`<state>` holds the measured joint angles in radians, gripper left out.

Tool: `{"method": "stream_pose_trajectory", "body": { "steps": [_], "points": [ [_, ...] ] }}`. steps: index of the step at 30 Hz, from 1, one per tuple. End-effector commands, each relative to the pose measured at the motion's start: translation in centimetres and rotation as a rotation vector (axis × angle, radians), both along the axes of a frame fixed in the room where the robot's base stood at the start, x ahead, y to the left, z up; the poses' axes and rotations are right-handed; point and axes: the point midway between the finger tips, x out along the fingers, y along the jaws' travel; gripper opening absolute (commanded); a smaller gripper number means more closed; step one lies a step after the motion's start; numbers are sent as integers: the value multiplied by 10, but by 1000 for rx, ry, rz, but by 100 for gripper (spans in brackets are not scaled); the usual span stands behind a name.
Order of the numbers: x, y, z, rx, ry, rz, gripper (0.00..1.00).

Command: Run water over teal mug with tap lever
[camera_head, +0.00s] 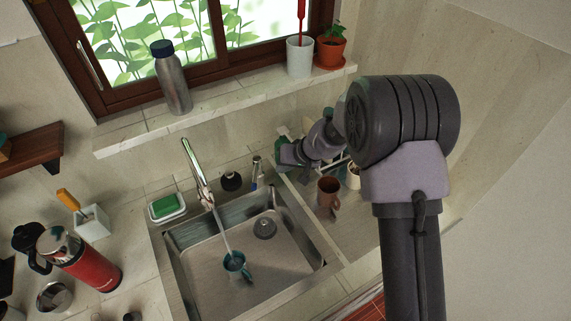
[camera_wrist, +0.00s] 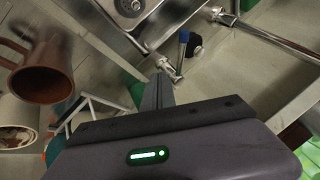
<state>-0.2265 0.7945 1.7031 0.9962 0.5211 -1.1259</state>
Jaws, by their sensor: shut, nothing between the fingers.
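The teal mug (camera_head: 236,268) stands in the sink basin, below the tap (camera_head: 197,172). A thin pale stream runs from the spout down to the mug. The tap lever (camera_head: 257,172), metal with a blue part, stands on the counter right of the tap; it also shows in the wrist view (camera_wrist: 183,48). My gripper (camera_head: 280,155) is shut and empty, right of the lever and slightly above it in the picture. In the wrist view its fingertips (camera_wrist: 159,82) are close to the lever's metal lower end; I cannot tell whether they touch.
The steel sink (camera_head: 190,290) has a drain. A black round item (camera_head: 231,182) sits between tap and lever. A green sponge in a dish (camera_head: 167,207) is at left. A brown mug (camera_head: 327,192) and rack stand right. A bottle (camera_head: 172,80) and pots line the windowsill above.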

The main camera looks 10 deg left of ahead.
Motion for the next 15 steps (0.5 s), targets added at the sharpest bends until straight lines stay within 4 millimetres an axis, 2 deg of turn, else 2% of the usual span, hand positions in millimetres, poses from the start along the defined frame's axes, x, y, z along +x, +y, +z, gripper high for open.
{"method": "stream_pose_trajectory", "body": {
  "steps": [1, 7, 10, 15],
  "points": [
    [2, 6, -11, 0, 2, 2, 0],
    [14, 26, -46, 1, 3, 1, 0],
    [11, 44, -45, 1, 1, 3, 0],
    [9, 60, -49, 2, 3, 0, 0]
  ]
}}
